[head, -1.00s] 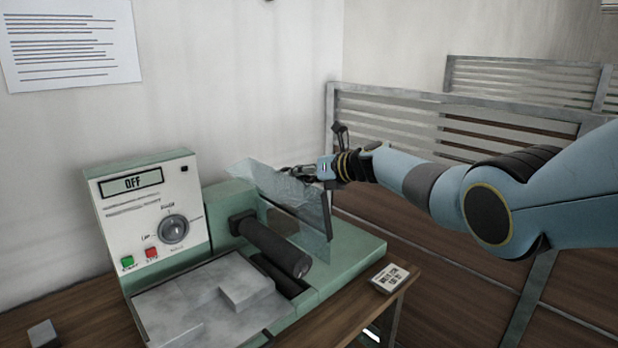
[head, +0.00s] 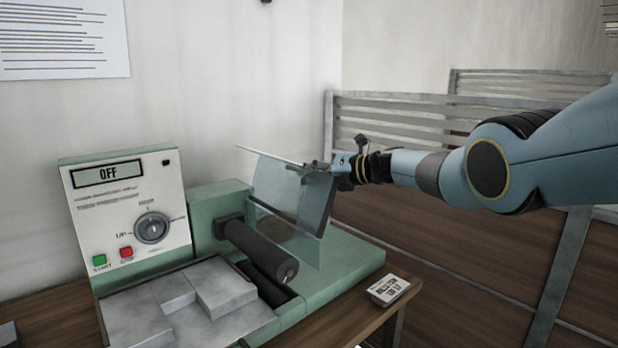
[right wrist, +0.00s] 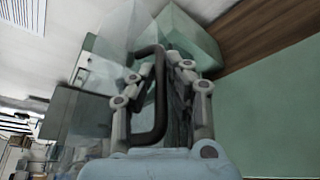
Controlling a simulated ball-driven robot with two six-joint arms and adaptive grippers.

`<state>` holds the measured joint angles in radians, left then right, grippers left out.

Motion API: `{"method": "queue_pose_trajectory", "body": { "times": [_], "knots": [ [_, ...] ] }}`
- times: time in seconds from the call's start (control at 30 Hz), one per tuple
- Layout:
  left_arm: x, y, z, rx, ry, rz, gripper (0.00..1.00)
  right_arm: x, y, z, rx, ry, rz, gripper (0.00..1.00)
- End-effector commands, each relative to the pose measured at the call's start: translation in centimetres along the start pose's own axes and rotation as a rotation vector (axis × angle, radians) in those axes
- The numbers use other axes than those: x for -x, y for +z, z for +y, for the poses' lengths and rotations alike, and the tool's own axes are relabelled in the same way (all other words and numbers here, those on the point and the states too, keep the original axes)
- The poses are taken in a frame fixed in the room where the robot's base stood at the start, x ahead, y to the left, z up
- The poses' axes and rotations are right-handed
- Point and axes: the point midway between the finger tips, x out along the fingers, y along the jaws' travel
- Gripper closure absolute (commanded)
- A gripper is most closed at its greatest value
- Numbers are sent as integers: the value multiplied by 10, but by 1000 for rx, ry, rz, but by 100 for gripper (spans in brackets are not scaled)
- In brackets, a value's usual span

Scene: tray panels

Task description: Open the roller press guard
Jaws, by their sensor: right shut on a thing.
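The roller press (head: 330,258) is a green machine with a control panel (head: 125,198) at left reading OFF. Its clear guard (head: 275,190) is tilted up over the dark roller (head: 258,250), its top edge raised. My right gripper (head: 318,170) is at the upper right part of the guard, shut on it. In the right wrist view a dark guard handle (right wrist: 158,95) shows at the fingers (right wrist: 165,85), and the clear guard also shows beyond them (right wrist: 125,30). The exact contact is partly hidden by the fingers. My left gripper is out of view.
Grey blocks (head: 222,290) sit on the tray in front of the roller. A small label card (head: 388,290) lies on the wooden table at right. A slatted metal and wood partition (head: 430,225) stands behind and right of the table. A wall is behind the press.

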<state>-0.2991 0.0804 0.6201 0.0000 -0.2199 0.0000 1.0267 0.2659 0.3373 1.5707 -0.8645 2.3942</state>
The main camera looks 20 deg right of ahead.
Motion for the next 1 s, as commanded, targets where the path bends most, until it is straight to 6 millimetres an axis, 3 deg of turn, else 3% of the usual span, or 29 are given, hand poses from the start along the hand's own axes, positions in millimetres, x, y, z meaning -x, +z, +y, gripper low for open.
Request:
{"method": "queue_pose_trajectory", "body": {
  "times": [0.43,0.47,0.5,1.0],
  "knots": [
    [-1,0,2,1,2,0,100,0,-3,-2,0,-2,4,100],
    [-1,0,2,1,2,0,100,0,-3,-2,0,-2,4,85],
    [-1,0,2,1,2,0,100,0,-3,-2,0,-2,4,79],
    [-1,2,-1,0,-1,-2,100,10,0,-4,3,-1,-1,79]
  ]
}}
